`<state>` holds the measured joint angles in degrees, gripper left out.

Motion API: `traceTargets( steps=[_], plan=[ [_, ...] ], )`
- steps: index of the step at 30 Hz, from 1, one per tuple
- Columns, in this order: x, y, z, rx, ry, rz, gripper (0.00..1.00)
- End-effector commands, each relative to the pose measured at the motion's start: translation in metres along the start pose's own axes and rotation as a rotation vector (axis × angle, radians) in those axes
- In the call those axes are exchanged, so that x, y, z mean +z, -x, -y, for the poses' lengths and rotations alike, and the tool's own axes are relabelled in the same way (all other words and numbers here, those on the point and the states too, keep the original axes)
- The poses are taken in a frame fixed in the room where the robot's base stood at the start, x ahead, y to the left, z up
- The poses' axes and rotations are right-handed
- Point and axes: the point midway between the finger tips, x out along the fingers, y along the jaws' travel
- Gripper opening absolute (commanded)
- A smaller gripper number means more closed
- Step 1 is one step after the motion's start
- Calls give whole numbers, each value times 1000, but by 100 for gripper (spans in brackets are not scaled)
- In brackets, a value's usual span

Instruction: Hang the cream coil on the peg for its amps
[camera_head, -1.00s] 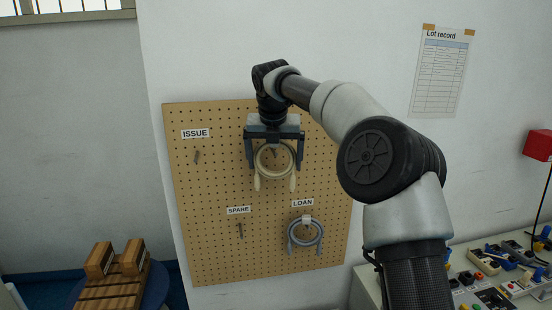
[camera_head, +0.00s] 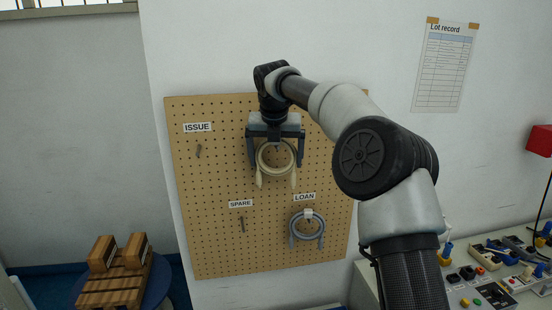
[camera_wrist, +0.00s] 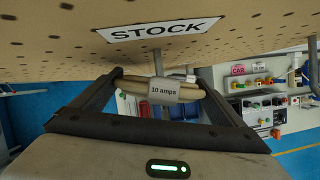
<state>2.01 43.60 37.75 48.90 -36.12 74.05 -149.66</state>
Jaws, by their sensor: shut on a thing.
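My gripper (camera_head: 276,162) is shut on the cream coil (camera_head: 262,169) at the upper middle of the pegboard (camera_head: 215,225). In the wrist view, my gripper (camera_wrist: 161,78) has its fingers at both sides of the coil's top (camera_wrist: 137,84). The coil's tag (camera_wrist: 163,91) reads "10 amps". The coil's two ends hang down. A STOCK label (camera_wrist: 153,25) is on the board close by, and a thin peg (camera_wrist: 157,62) shows near the tag. I cannot tell whether the coil is around that peg. The ISSUE peg (camera_head: 199,151) and the SPARE peg (camera_head: 242,224) are bare.
A grey-blue coil (camera_head: 293,230) hangs under the LOAN label (camera_head: 304,196). A bench (camera_head: 470,298) with switches and connectors stands at the right. A wooden block stand (camera_head: 115,285) is at the lower left. A Lot record sheet (camera_head: 446,68) is on the wall.

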Motion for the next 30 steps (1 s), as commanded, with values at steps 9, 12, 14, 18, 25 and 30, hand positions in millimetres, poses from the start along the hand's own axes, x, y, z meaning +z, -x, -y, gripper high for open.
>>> traceTargets(
  steps=[9, 12, 14, 18, 25, 30],
  plan=[
    [0, 0, 0, 0, 0, -1, 100],
    [0, 2, 0, 0, 0, -1, 100],
    [0, 6, 0, 0, 0, 0, 100],
    [0, 27, -1, 1, 0, 3, 100],
    [1, 82, -1, 2, -1, 5, 100],
    [1, 124, -2, 3, 0, 5, 100]
  ],
)
